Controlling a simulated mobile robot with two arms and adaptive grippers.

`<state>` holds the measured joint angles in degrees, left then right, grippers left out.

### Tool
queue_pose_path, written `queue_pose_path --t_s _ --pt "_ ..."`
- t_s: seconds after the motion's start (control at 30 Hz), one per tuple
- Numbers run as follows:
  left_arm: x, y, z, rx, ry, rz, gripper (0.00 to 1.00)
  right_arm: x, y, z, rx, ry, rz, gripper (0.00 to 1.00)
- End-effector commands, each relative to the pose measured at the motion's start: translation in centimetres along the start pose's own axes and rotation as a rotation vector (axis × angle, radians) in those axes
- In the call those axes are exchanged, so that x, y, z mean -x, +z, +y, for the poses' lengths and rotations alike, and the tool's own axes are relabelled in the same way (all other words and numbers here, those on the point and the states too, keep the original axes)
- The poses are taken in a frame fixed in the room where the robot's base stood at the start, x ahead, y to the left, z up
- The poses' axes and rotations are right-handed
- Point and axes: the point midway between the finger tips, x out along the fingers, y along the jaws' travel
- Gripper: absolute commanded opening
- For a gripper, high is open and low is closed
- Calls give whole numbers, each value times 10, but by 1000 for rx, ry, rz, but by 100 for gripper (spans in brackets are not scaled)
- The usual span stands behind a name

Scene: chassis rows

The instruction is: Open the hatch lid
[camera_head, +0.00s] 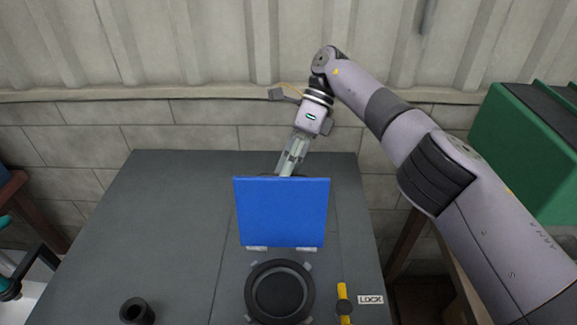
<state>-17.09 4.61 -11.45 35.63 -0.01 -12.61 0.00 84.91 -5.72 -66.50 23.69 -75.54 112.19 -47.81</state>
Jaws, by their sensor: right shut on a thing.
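The blue hatch lid (282,212) stands raised, close to upright, on two light hinges along its lower edge. My right gripper (291,166) is behind the lid's top edge, pointing down, and its fingers are shut on the lid; the fingertips are partly hidden by the lid. A round black ring-shaped part (280,291) sits on the surface in front of the lid.
A dark grey chassis top (170,220) holds the lid. A yellow lever (343,300) stands beside a LOCK label (370,300). A black cylinder (137,311) stands at front left. A green box (530,150) is at right, and a block wall (80,130) is behind.

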Motion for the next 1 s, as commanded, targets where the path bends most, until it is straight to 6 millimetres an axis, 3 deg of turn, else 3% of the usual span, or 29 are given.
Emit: queue_pose_path --t_s 0.03,0.13,0.17,0.43,1.0 --pt "-1 1 0 0 0 -1 40 -10 -5 -3 -7 11 18 0" --pt "-1 2 0 0 0 -3 40 -10 -5 -3 -7 11 18 0" --pt "-1 2 0 0 0 -3 40 -9 -5 -3 -7 11 18 14" --pt "-1 3 0 0 1 -4 40 -6 -3 -2 -4 8 9 32" --pt "2 4 0 0 0 -6 40 0 -3 -2 6 -14 3 33"
